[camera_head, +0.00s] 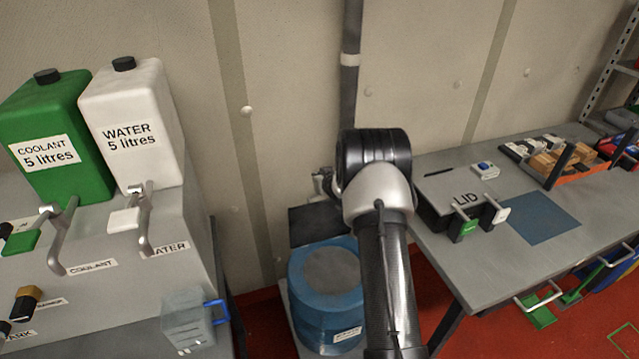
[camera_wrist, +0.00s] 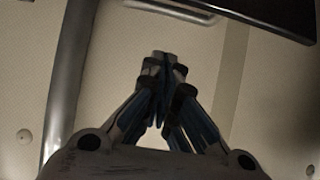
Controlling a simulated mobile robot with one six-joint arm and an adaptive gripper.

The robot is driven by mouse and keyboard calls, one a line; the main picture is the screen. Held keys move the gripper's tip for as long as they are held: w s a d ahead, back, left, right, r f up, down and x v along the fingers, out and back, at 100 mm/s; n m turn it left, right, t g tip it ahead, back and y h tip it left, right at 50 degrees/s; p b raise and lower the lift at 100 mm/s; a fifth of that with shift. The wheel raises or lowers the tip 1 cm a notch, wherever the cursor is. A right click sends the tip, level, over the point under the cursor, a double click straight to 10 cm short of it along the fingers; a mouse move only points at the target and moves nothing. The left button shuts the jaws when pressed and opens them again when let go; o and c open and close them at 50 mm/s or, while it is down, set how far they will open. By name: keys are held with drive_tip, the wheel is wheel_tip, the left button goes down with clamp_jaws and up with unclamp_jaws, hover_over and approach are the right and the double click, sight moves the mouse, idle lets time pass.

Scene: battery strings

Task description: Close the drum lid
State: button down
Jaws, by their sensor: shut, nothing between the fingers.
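The blue drum (camera_head: 312,297) stands on the floor between the two benches, partly hidden by my arm. Its top shows a round grey area, and I cannot tell whether that is a cover or the inside. A dark flat panel (camera_head: 314,226) is tilted up behind the drum, apparently the raised lid. A dark panel edge (camera_wrist: 272,14) also shows at the upper right of the wrist view. My gripper (camera_wrist: 164,62) is shut and empty, with its fingertips together in front of the wall. In the head view my arm mostly hides it.
A grey pipe (camera_head: 350,80) runs down the wall, and it passes left of my fingers in the wrist view (camera_wrist: 68,85). The right bench holds a box marked LID (camera_head: 450,195) with levers. Green (camera_head: 60,135) and white (camera_head: 135,120) canisters stand on the left unit.

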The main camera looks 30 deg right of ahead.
wheel_tip(320, 180, down, 4)
drive_tip(key=shift+w+r+b, duration=0.1)
drive_tip(key=shift+r+b, duration=0.05)
drive_tip(key=shift+b, duration=0.7)
